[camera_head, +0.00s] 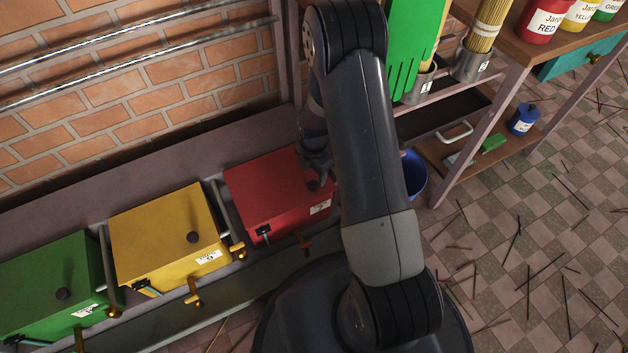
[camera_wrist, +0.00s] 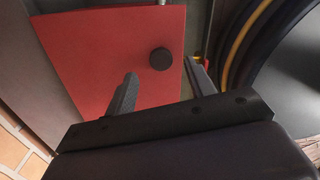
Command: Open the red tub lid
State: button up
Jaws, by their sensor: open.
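The red tub (camera_head: 280,194) stands against the brick wall with its flat red lid (camera_head: 266,183) closed. A round dark knob sits on the lid; in the wrist view the knob (camera_wrist: 160,59) is just beyond my fingertips. My gripper (camera_wrist: 162,80) is open and empty above the lid, its two fingers apart with the knob showing between and ahead of them. In the head view my gripper (camera_head: 314,170) is over the lid's right part, close to the knob; my arm hides part of the tub's right side. I cannot tell whether the fingers touch the lid.
A yellow tub (camera_head: 165,235) and a green tub (camera_head: 50,280) stand to the left, with brass taps in front. A blue bucket (camera_head: 413,174) and a shelf (camera_head: 478,165) stand right of my arm. Thin sticks lie on the tiled floor (camera_head: 540,240).

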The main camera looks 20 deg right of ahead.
aim_at(314, 183)
jog(key=shift+f+b, duration=0.5)
jog(key=shift+f, duration=1.5)
jog(key=shift+c, duration=0.4)
grip_shut()
